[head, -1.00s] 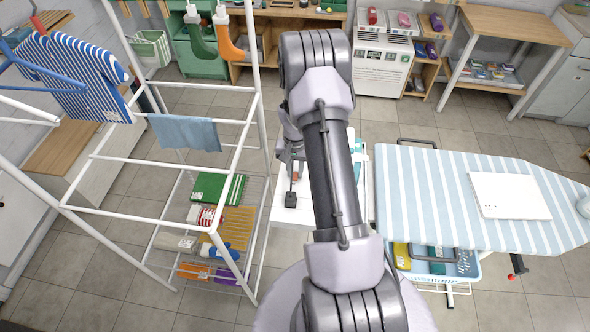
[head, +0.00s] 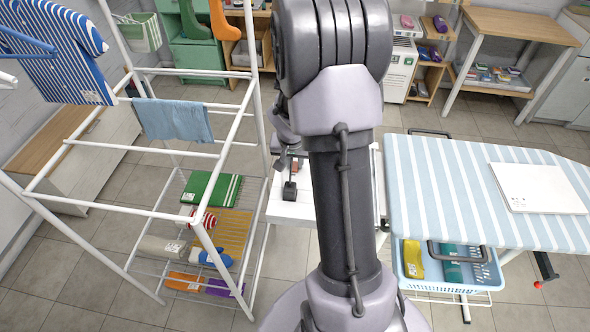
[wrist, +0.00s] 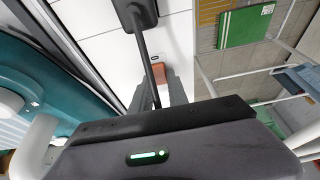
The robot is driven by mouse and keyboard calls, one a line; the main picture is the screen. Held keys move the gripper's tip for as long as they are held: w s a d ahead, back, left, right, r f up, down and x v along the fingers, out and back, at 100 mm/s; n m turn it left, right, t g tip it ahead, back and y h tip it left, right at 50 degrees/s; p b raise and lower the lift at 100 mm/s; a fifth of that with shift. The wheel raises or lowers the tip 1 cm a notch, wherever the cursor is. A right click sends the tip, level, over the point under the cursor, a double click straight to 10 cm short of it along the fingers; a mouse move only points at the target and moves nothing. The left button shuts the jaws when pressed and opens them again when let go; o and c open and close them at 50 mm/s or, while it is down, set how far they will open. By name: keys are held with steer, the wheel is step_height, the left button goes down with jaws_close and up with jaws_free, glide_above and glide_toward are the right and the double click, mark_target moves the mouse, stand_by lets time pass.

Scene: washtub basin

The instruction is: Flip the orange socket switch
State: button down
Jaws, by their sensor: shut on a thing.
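The orange switch (head: 295,165) is a small orange-red piece over a white surface (head: 304,207) left of my arm in the head view. It also shows in the wrist view (wrist: 158,76), where it sits between the two grey fingers of my gripper (wrist: 159,88). The fingers appear closed on it, their contact partly hidden. A thin dark rod (wrist: 149,58) crosses in front of it to a dark block (wrist: 136,12), which the head view shows low on the white surface. My arm hides much of that surface.
A white drying rack (head: 65,205) stands close on the left, with a blue cloth (head: 172,120) hanging on it. A striped ironing board (head: 450,185) is on the right, with a blue basket (head: 455,275) below. Grey tiled floor lies open behind and around them.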

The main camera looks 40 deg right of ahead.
steer(key=c, duration=1.3)
jaws_free()
steer(key=p+v, duration=0.6)
steer(key=v, duration=1.1)
steer(key=shift+s+a+r, duration=0.1)
steer(key=shift+r, duration=0.1)
